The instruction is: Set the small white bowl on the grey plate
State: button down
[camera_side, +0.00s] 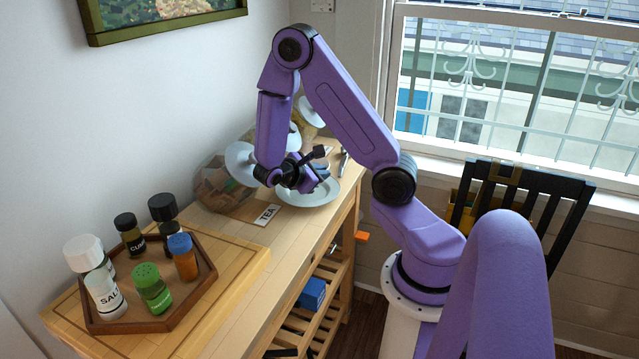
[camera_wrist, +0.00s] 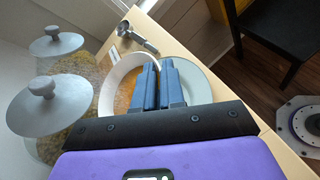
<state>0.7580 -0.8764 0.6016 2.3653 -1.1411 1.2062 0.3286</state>
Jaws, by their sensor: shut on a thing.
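The small white bowl (camera_wrist: 108,88) shows in the wrist view as a pale curved wall around an orange-brown inside. My gripper (camera_wrist: 158,75) has its dark blue fingers close together at the bowl's right wall and is shut on it. The grey plate (camera_wrist: 205,78) shows beyond and to the right of the fingers, partly covered by them. In the side view my gripper (camera_side: 322,170) is over the plate (camera_side: 308,198), near the counter's far end. The bowl is largely hidden there by the gripper. I cannot tell whether the bowl touches the plate.
Lidded glass jars (camera_side: 222,188) stand left of the gripper, close to the wall. A metal utensil (camera_wrist: 138,37) lies beyond the bowl. A TEA card (camera_side: 267,215) lies in front of the plate. A wooden tray (camera_side: 205,270) of spice containers is nearer the camera. The counter edge is close right.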

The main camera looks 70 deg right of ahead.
jog(key=shift+f, duration=1.55)
jog(key=shift+f, duration=0.1)
jog(key=c, duration=1.2)
grip_release()
jog(key=shift+w+a+r, duration=0.1)
jog(key=shift+a+r, duration=0.15)
jog(key=shift+a, duration=0.05)
jog(key=v, duration=1.1)
jog(key=s+a+r+n+t+y, duration=0.1)
jog(key=s+a+y, duration=0.3)
jog(key=s+a, duration=0.2)
jog(key=s+a+r+n+t+y, duration=0.1)
jog(key=s+a+r+y, duration=0.1)
jog(key=s+a+y, duration=0.2)
jog(key=s+a+r+n+t+y, duration=0.1)
jog(key=s+a+r+y, duration=0.1)
jog(key=s+a+y, duration=0.3)
jog(key=shift+s+a+r, duration=0.1)
jog(key=shift+s+a, duration=0.55)
jog(key=shift+a, duration=0.3)
jog(key=shift+s+a, duration=0.65)
jog(key=shift+a, duration=0.25)
